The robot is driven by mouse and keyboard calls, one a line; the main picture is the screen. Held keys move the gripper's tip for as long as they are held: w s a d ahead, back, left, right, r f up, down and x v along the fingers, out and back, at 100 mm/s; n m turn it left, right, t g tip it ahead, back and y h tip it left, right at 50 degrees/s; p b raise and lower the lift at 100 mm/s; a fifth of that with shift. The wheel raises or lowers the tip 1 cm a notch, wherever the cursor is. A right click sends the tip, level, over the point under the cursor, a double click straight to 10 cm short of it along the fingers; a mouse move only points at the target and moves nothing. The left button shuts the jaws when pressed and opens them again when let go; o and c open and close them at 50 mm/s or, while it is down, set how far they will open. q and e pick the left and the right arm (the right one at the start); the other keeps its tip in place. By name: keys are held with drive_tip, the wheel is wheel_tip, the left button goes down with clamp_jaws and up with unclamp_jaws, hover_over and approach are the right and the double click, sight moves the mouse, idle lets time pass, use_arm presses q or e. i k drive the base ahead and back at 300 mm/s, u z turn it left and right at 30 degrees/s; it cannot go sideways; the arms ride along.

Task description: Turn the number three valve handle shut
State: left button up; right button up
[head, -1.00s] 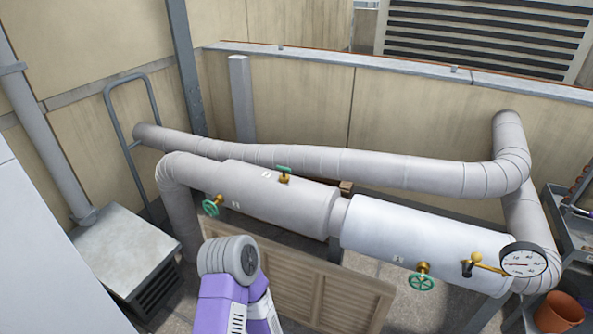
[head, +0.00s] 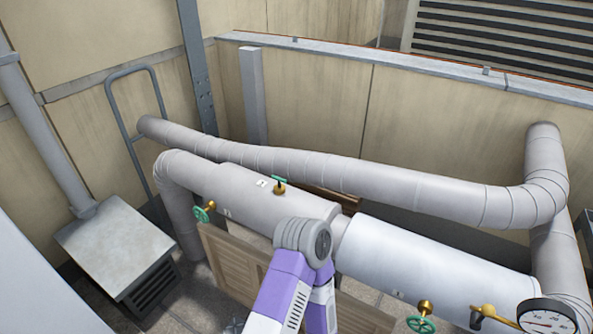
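Three valves with green handles are on the grey pipework. One green handwheel (head: 204,211) faces out at the left end. One green handle (head: 278,181) sits on a brass stem on top of the pipe. Another green handwheel (head: 420,324) is under a brass fitting at the lower right, partly cut off by the picture's edge. Small white number plates (head: 261,183) are beside the valves, but I cannot read them, so I cannot tell which valve is number three. A purple and grey arm of mine rises in the lower middle. Neither gripper is visible.
A pressure gauge (head: 547,317) and a brass lever valve (head: 484,314) stand at the lower right. A metal box (head: 117,246) is at the left. A long bent pipe (head: 370,186) runs behind.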

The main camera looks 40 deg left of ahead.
sight(279, 179)
drive_tip(key=i, duration=0.15)
drive_tip(key=u, duration=0.95)
